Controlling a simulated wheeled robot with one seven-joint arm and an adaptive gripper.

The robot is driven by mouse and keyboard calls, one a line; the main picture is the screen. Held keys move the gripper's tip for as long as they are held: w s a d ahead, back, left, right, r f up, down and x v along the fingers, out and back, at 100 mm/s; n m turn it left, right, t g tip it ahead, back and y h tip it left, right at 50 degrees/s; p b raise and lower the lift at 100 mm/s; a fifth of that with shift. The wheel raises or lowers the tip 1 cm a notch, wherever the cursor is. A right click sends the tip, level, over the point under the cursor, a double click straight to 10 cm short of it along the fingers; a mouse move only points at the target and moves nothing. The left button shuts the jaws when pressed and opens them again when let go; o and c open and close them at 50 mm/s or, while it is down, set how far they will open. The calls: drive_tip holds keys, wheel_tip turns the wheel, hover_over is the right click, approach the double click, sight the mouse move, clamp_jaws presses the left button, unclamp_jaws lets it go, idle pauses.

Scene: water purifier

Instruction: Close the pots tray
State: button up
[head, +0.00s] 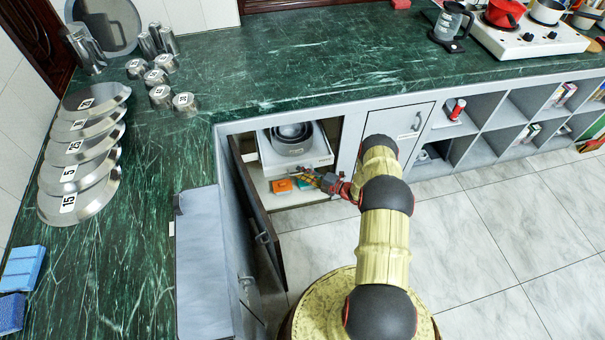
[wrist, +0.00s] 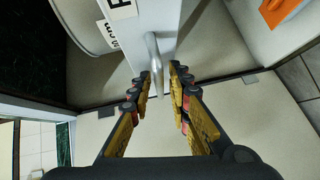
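The pots tray (head: 311,153) is a white pull-out tray inside the open cabinet under the counter, with grey nested pots (head: 290,138) on it. In the wrist view its white front (wrist: 160,14) carries a metal handle (wrist: 154,62). My gripper (head: 318,180) is in front of the tray at the cabinet opening. In the wrist view my gripper (wrist: 160,75) is open, with its two fingers apart on either side of the handle's near end. I cannot tell whether either finger touches it. My arm hides part of the cabinet's right side.
The dark cabinet door (head: 253,213) stands open on the left. An orange box (head: 282,186) and a teal box (head: 304,184) lie on the cabinet floor below the tray. Open shelves (head: 500,115) are on the right. The tiled floor (head: 470,230) at right is clear.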

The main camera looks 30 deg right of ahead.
clamp_jaws()
idle(0.6)
